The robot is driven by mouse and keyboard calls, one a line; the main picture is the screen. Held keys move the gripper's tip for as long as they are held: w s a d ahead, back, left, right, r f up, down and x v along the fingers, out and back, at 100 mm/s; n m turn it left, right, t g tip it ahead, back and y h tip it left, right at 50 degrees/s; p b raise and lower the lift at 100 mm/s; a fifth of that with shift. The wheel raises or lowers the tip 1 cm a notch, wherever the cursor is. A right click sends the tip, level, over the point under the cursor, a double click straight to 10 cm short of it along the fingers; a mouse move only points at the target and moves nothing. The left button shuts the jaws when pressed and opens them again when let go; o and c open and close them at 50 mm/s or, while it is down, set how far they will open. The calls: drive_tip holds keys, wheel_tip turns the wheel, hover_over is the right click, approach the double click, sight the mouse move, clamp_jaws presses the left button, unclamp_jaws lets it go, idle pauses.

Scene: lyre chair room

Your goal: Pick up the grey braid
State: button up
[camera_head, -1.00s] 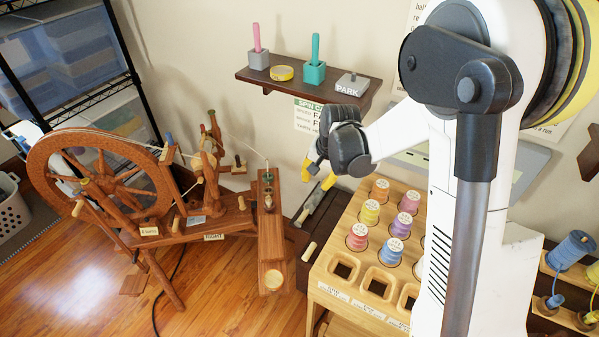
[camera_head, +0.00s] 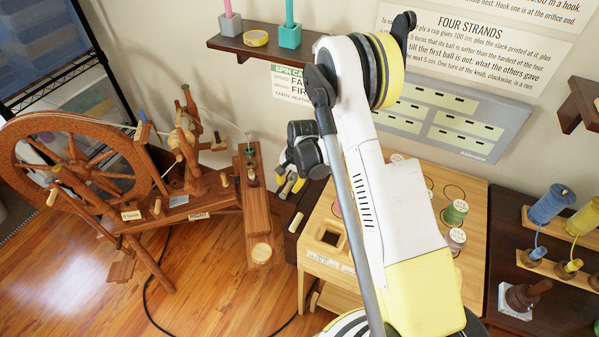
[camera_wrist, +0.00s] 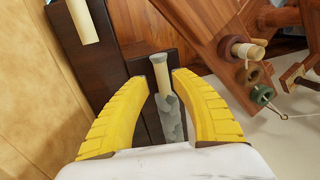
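The grey braid (camera_wrist: 170,120) shows in the wrist view as a mottled grey strip. It runs from just below a pale peg (camera_wrist: 160,72) on a dark wooden piece. My gripper (camera_wrist: 158,77) is open, with its two yellow fingers on either side of the peg and braid. Gaps show between the fingers and the braid. My palm hides the braid's near end. In the head view my gripper (camera_head: 291,187) is low, beside the spinning wheel's narrow wooden arm. My arm there hides most of what lies below it, and I cannot make out the braid clearly.
The spinning wheel (camera_head: 75,170) stands at left, its wooden arm (camera_head: 255,205) close to my gripper. At right is a light wooden spool table (camera_head: 465,185). A wall shelf (camera_head: 232,47) with cups hangs above. Another pale peg (camera_wrist: 84,20) is at upper left in the wrist view.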

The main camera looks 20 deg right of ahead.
sight(286, 189)
drive_tip(key=f+b, duration=0.1)
drive_tip(key=f, duration=0.2)
drive_tip(key=a+f+b, duration=0.1)
drive_tip(key=shift+w+f+b, duration=0.3)
drive_tip(key=shift+w+f, duration=0.05)
drive_tip(key=shift+r, duration=0.1)
clamp_jaws()
